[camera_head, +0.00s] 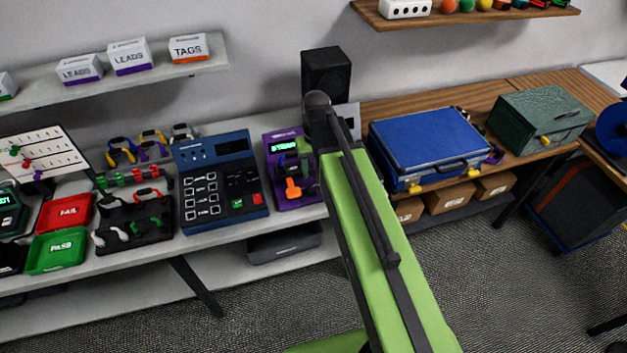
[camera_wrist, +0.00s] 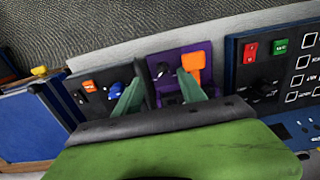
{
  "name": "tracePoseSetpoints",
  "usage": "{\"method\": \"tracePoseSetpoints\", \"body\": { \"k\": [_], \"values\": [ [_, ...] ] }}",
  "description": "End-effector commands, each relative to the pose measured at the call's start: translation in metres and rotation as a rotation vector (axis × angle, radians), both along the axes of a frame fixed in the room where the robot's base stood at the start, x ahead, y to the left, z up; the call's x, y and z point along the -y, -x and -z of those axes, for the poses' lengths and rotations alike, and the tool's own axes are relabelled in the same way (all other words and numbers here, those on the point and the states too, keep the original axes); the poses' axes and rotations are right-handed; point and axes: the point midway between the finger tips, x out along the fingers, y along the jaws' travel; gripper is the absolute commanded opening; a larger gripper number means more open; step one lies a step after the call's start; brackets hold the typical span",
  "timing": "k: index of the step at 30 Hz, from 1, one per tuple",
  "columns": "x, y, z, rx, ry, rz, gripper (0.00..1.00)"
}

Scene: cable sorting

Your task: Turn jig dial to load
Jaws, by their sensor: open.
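A purple jig (camera_head: 281,146) with a lit green display and an orange lever (camera_head: 293,187) stands on the bench, left of my arm. In the wrist view the purple jig (camera_wrist: 181,51) shows its orange lever (camera_wrist: 195,62) and a small dark knob (camera_wrist: 164,71). My gripper (camera_wrist: 160,92) is open, its two green fingers apart and in front of the jig. The right finger overlaps the jig near the lever; the left overlaps a dark panel (camera_wrist: 97,99) beside it. I cannot read any dial marking. Contact cannot be told.
The dark panel carries an orange switch and a blue knob (camera_wrist: 114,90). A blue tester (camera_head: 217,175) stands left of the jig. A blue case (camera_head: 425,141) lies to the right. A black speaker (camera_head: 327,70) stands behind.

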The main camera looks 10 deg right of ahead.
Motion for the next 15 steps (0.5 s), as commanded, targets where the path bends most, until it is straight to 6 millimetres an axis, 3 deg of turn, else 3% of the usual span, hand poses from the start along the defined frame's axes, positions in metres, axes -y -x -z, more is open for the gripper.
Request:
{"method": "tracePoseSetpoints", "body": {
  "k": [1, 4, 15],
  "values": [
    [-0.001, -0.021, -0.039, 0.0, 0.0, -0.005, 0.49],
    [-0.002, -0.028, -0.06, 0.0, 0.0, -0.006, 0.49],
    [-0.002, -0.024, -0.036, 0.0, 0.0, -0.005, 0.49]
  ]
}}
